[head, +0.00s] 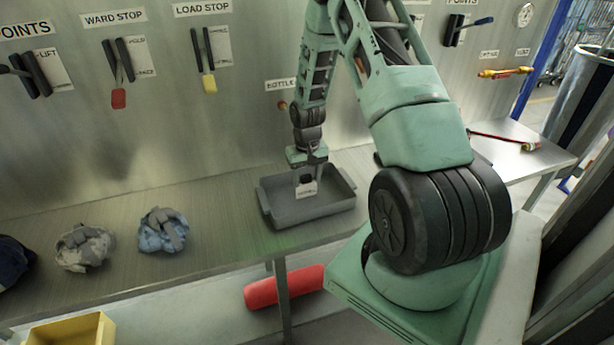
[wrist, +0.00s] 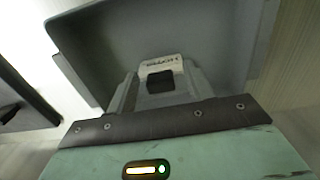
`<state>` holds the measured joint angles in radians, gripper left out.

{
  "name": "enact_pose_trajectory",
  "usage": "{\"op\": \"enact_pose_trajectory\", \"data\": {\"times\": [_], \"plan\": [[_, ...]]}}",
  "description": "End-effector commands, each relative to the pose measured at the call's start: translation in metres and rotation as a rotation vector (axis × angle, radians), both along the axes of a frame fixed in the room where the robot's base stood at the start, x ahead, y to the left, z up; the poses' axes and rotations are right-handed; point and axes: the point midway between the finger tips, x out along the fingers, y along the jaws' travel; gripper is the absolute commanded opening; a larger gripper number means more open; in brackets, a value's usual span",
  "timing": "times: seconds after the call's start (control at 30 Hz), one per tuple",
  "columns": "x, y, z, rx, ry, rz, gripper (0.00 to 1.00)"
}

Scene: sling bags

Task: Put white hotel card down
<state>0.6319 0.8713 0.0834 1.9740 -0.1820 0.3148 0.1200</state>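The white hotel card (head: 306,189) hangs upright below my gripper (head: 305,178), over the inside of a grey tray (head: 334,207) on the bench. In the wrist view the card (wrist: 162,65) shows as a pale strip with dark lettering just beyond the fingertips of my gripper (wrist: 160,82). The fingers appear shut on the card. The grey tray (wrist: 215,35) fills the upper part of that view. I cannot tell whether the card's lower edge touches the tray floor.
Several bundled sling bags, including a blue one (head: 163,231) and a grey one (head: 84,247), lie on the bench (head: 225,215) left of the tray. A red cylinder (head: 284,287) is below the bench. A labelled metal wall (head: 150,150) with hanging tools stands behind.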

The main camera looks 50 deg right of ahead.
Motion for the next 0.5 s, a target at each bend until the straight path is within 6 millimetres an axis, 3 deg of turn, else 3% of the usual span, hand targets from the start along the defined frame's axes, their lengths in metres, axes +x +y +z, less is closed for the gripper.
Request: {"op": "enact_pose_trajectory", "data": {"times": [0.27,0.5], "plan": [[0.001,-0.001,0.015,-0.003,-0.004,-0.001,0.52],[0.002,-0.002,0.057,-0.004,-0.006,-0.001,0.52]]}}
